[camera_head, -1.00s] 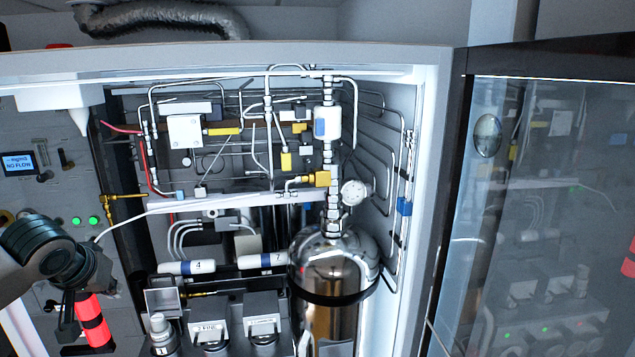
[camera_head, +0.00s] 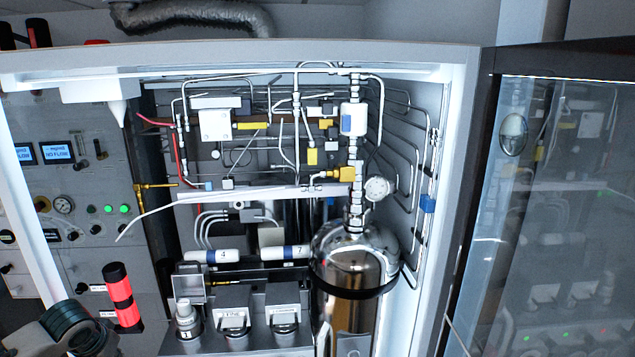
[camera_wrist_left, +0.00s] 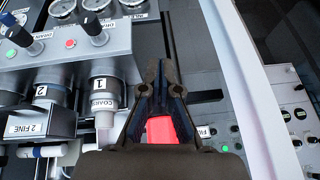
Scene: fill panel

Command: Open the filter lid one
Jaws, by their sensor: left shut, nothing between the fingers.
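The filter marked 1 (camera_head: 186,318) stands at the left end of the filter row in the head view. A square metal plate (camera_head: 190,284) stands raised behind it; I cannot tell whether this is its lid. In the left wrist view, the filter marked 1 COARSE (camera_wrist_left: 104,95) is left of my left gripper (camera_wrist_left: 160,72). The gripper's fingers are shut, apart from the filter and empty. A red object (camera_wrist_left: 161,130) shows behind the fingers. In the head view only my left wrist shows at the lower left; the fingers are out of sight. My right gripper is not in view.
Filter 2 (camera_head: 233,318) stands right of filter 1. A red and black cylinder (camera_head: 122,297) is left of the row. A shiny tank (camera_head: 352,270) and a glass door (camera_head: 570,220) are to the right. A white frame edge (camera_wrist_left: 240,80) passes right of the gripper.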

